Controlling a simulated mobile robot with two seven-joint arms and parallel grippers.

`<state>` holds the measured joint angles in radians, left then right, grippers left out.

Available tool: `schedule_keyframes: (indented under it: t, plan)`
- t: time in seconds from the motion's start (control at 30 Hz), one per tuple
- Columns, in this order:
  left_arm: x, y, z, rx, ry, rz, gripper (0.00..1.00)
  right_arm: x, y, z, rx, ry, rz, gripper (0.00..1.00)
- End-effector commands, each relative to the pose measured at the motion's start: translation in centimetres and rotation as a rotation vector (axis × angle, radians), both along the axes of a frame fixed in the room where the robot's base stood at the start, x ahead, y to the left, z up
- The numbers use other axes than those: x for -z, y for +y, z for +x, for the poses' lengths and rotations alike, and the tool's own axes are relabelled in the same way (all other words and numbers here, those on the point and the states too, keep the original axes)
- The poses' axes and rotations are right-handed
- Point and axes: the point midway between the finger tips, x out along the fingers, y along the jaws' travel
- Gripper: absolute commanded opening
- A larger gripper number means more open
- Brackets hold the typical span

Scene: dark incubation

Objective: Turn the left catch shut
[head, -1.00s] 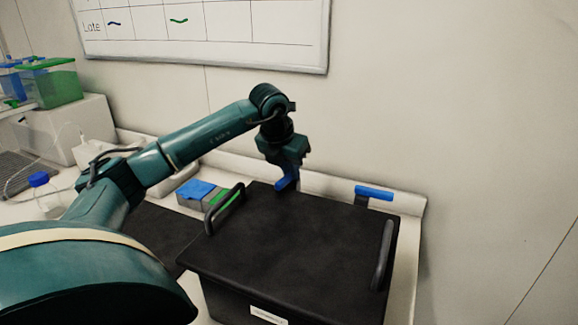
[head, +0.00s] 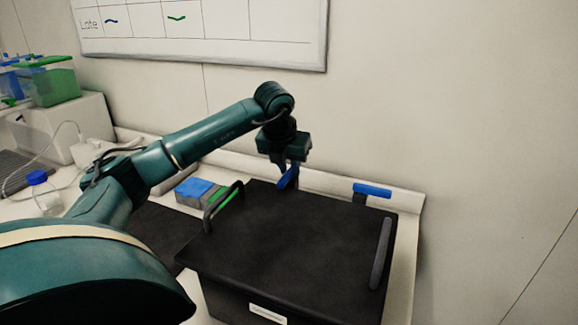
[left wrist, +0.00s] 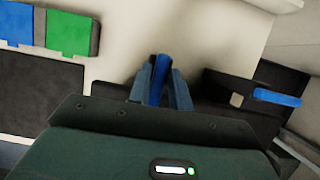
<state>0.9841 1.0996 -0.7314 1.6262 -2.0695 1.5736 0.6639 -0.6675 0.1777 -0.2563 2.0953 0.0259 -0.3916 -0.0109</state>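The black box (head: 300,245) stands on the bench with its lid down. The left catch (head: 285,179) is a blue lever at the lid's back edge, tilted in the head view. My left gripper (head: 287,174) is over it from above. In the left wrist view the blue lever (left wrist: 160,78) stands between the two fingers of this gripper (left wrist: 161,90), which look closed against its sides. The right catch (head: 373,190) has a blue lever lying crosswise on a dark mount; it also shows in the left wrist view (left wrist: 277,97). My right gripper is not in view.
Two dark handles rise from the lid, left (head: 222,205) and right (head: 381,254). Blue and green blocks (head: 197,190) lie left of the box near a dark mat (head: 160,231). A wall with a whiteboard (head: 220,30) is behind.

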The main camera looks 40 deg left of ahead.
Motion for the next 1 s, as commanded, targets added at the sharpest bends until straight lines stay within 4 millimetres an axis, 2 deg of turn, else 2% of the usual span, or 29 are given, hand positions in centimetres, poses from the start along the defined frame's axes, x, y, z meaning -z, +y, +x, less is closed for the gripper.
schedule_keyframes:
  t: [0.03,0.2,0.43,0.53,0.67,1.0]
  plan:
    - [0.0,0.0,0.0,0.000,0.000,0.000,0.24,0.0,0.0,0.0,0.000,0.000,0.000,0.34]
    - [0.0,0.0,0.0,0.001,0.000,0.000,0.36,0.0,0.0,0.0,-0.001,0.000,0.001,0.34]
    - [-0.1,0.0,0.0,0.002,-0.001,0.000,0.36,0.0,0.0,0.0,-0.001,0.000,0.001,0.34]
    - [-0.7,-0.1,-0.2,0.001,-0.002,0.000,0.36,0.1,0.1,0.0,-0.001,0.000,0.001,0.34]
    - [-2.7,-0.3,-1.0,0.004,-0.006,0.001,0.36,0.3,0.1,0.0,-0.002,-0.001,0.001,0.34]
    - [-9.6,-1.2,-3.7,0.002,-0.005,0.000,0.36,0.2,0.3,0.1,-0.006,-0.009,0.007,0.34]
